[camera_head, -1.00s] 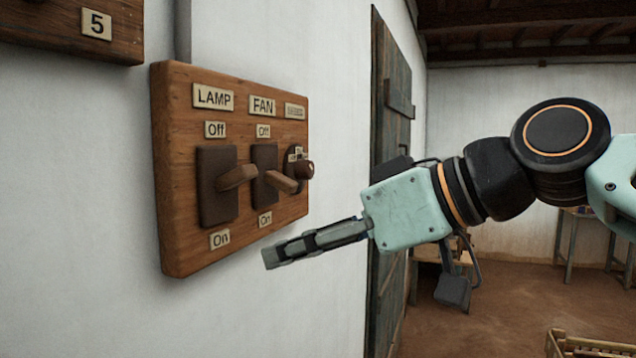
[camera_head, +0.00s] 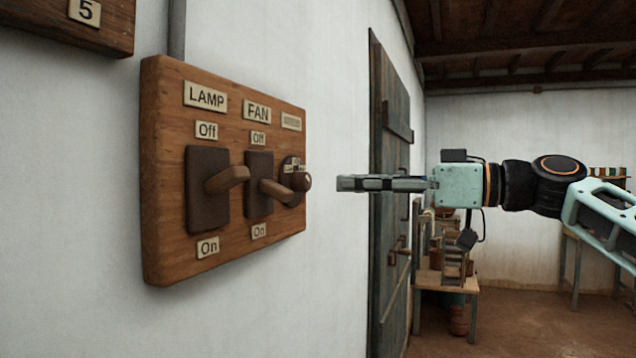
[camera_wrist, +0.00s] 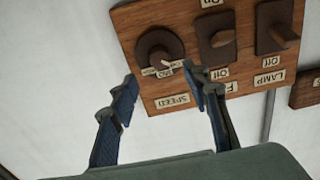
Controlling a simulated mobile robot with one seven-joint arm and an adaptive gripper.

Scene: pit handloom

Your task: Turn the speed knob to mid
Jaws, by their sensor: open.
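The speed knob (camera_head: 297,180) is a round dark brown knob at the right end of a wooden switch board (camera_head: 163,250). In the wrist view the knob (camera_wrist: 159,50) appears upside down above the SPEED label (camera_wrist: 173,101), with small labels and a pale pointer mark at its edge. I cannot read its setting. My gripper (camera_head: 342,184) is level with the knob in the head view, a little to its right and apart from it. In the wrist view my gripper (camera_wrist: 160,80) is open and empty, its two fingers spread either side of the knob's lower edge.
The fan switch (camera_head: 262,186) and lamp switch (camera_head: 209,190) sit left of the knob, their levers sticking out. Another board (camera_head: 70,40) is at upper left. A dark door (camera_head: 390,130) and a small table (camera_head: 447,281) stand beyond my arm.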

